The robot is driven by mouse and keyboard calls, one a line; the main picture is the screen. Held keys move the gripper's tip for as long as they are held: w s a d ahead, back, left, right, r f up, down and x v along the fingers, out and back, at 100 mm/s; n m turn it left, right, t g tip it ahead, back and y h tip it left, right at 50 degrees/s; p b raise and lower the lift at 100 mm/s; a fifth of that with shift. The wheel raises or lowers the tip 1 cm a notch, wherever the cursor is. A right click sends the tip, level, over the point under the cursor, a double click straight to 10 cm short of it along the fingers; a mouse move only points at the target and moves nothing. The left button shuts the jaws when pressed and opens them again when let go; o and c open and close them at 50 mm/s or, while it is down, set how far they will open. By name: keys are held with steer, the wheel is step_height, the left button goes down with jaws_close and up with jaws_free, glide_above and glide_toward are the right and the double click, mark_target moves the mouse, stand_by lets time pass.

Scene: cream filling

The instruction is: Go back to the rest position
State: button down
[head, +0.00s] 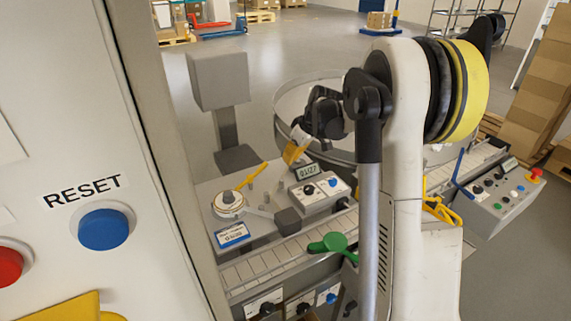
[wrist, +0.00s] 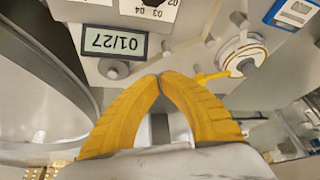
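My gripper (head: 295,153) hangs over the filling machine, just above and left of the small display box (head: 320,187). In the wrist view my gripper (wrist: 160,78) shows two yellow fingers with their tips together and nothing visible between them. The display reading 01/27 (wrist: 113,41) lies just beyond the fingertips to the left. A round dial with a yellow lever (wrist: 242,58) is to the right. My white and yellow arm covers part of the machine and the large round metal bowl in the head view.
A tall cabinet with a blue RESET button (head: 103,229) and a red button (head: 9,266) stands close on the left. A control box (head: 502,199) is at right. Boxes (head: 545,85) are stacked behind; open floor lies beyond.

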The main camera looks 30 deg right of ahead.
steer(key=shift+s+r, duration=0.15)
steer(key=shift+r, duration=0.35)
steer(key=s+a+r+m+h+b, duration=0.1)
steer(key=s+a+r, duration=0.2)
steer(key=s+a, duration=0.3)
steer(key=s+a+r+m+b, duration=0.1)
steer(key=s+a+r, duration=0.35)
steer(key=a, duration=0.25)
steer(key=s+a+f+m+t+b, duration=0.1)
steer(key=s+a, duration=0.3)
steer(key=s, duration=0.5)
steer(key=s+a+f+m+t+b, duration=0.1)
steer(key=s+a+f, duration=0.3)
steer(key=s, duration=0.6)
steer(key=shift+s+a+f+h+b, duration=0.2)
steer(key=shift+a+h+b, duration=0.1)
steer(key=shift+h, duration=0.1)
steer(key=shift+t, duration=0.3)
